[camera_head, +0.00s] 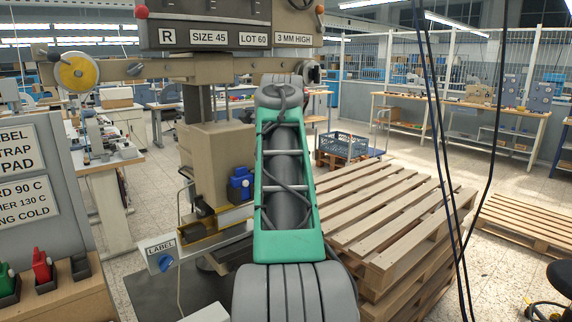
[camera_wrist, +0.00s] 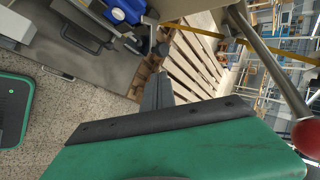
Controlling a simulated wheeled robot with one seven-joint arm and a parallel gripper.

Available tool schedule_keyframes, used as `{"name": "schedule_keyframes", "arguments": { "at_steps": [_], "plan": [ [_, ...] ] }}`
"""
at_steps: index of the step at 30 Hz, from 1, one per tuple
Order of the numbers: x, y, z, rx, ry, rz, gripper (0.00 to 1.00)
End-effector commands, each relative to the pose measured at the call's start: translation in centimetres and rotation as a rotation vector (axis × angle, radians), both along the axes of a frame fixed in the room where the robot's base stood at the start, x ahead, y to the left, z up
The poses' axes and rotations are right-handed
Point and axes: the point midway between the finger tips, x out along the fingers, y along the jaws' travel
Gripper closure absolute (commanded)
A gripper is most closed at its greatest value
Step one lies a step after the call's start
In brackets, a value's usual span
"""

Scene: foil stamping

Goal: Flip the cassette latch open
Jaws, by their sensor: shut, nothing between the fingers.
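The stamping press (camera_head: 205,150) stands left of my arm in the head view. A yellow foil roll (camera_head: 77,71) sits on a beige arm at its upper left. I cannot pick out the cassette latch for certain. A blue part (camera_head: 240,184) is on the front of the press, and a blue part (camera_wrist: 122,10) shows at the top of the wrist view. My gripper (camera_wrist: 157,84) is shut and empty in the wrist view, its fingers pointing up the picture, below the blue part and apart from it. In the head view my green arm hides the gripper.
A metal rod with a red ball (camera_wrist: 306,137) is close at the right of the wrist view. A stack of wooden pallets (camera_head: 385,215) is right of my arm. A sign board (camera_head: 30,180) and a bench with coloured bins (camera_head: 42,264) are at left.

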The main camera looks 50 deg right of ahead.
Motion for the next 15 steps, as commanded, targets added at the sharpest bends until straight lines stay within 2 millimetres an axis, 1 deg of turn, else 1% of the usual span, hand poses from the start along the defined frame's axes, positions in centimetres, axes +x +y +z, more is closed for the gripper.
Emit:
{"name": "schedule_keyframes", "arguments": {
  "at_steps": [1, 3, 9, 12, 15],
  "plan": [
    [-0.9, 0.3, 1.1, -0.003, -0.004, -0.004, 1.00],
    [-2.1, 0.7, 2.4, -0.002, -0.002, -0.006, 1.00],
    [-5.2, 1.7, 5.6, -0.001, -0.001, -0.019, 1.00],
    [-6.1, 2.2, 6.7, 0.001, -0.001, -0.018, 1.00],
    [-6.4, 2.5, 7.1, 0.001, 0.000, -0.017, 1.00]
  ]
}}
